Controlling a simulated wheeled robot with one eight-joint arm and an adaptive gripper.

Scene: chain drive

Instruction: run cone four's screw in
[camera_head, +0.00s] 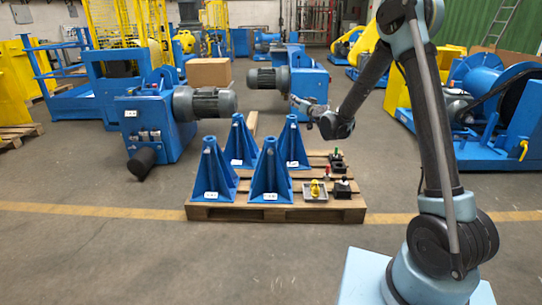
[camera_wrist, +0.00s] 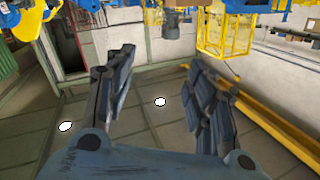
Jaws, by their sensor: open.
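Several blue cone-shaped stands with small white labels stand upright on a wooden pallet (camera_head: 230,213): front left (camera_head: 214,172), front middle (camera_head: 270,175), back left (camera_head: 240,143) and back right (camera_head: 290,142). The labels are too small to read, so I cannot tell which is cone four. I cannot make out a screw on any of them. My gripper (camera_head: 297,104) is raised near the top of the back right cone in the picture; I cannot tell how far apart they are. In the wrist view my gripper (camera_wrist: 160,98) has its fingers spread wide, with nothing between them.
Small parts share the pallet's right side: a tray with a yellow piece (camera_head: 315,191) and black boxes with knobs (camera_head: 341,189). Blue machines with grey motors (camera_head: 205,103) stand behind. Open floor lies before the pallet. The wrist view shows a yellow cage (camera_wrist: 226,28).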

